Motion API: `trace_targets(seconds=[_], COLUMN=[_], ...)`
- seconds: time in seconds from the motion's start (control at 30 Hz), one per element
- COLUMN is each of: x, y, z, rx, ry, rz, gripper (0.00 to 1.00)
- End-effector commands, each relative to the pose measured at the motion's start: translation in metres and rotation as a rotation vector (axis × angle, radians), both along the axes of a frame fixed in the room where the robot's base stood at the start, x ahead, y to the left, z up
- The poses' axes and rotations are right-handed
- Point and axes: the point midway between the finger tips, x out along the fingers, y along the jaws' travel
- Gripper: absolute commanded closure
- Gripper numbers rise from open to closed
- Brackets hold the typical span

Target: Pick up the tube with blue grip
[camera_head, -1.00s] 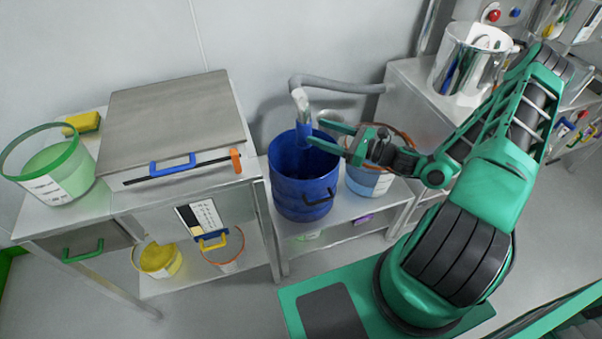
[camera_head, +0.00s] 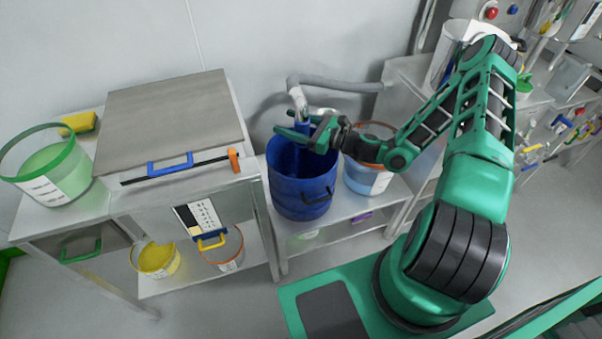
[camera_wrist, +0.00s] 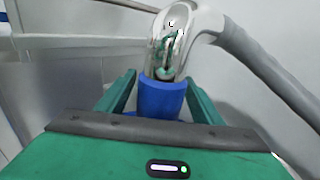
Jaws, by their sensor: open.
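The tube is a grey hose with a shiny metal end (camera_head: 298,97) and a blue grip (camera_head: 303,128), hanging over the blue bucket. In the wrist view the blue grip (camera_wrist: 162,97) is upright between my two green fingers, with the metal end above it and the grey hose (camera_wrist: 270,70) curving off to the right. My gripper (camera_head: 304,125) is open around the grip; it also shows in the wrist view (camera_wrist: 160,95). Gaps are hard to judge, and the fingers do not look closed on the grip. The grip's lower end is hidden.
The blue bucket (camera_head: 290,185) stands below my gripper on a metal shelf. A clear bucket with an orange rim (camera_head: 368,178) stands just right of it. A metal cabinet (camera_head: 165,120) is on the left. The wall lies close behind the hose.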

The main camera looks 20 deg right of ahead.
Motion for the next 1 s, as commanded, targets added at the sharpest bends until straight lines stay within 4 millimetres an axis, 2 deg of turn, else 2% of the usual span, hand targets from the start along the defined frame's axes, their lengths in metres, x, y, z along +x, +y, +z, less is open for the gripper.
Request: trace_targets(seconds=[0.17, 0.27, 0.4, 0.43, 0.77, 0.87, 1.0], x=[0.0, 0.0, 0.0, 0.0, 0.0, 0.0, 0.0], y=[0.0, 0.0, 0.0, 0.0, 0.0, 0.0, 0.0], z=[0.0, 0.0, 0.0, 0.0, 0.002, 0.009, 0.027], rx=[0.0, 0.0, 0.001, 0.001, 0.001, 0.001, 0.0], ry=[0.0, 0.0, 0.001, 0.001, -0.001, -0.001, -0.004], rz=[-0.001, 0.0, 0.0, 0.0, 0.0, 0.0, 0.001], gripper=[0.4, 0.61, 0.94, 1.0, 1.0, 1.0, 1.0])
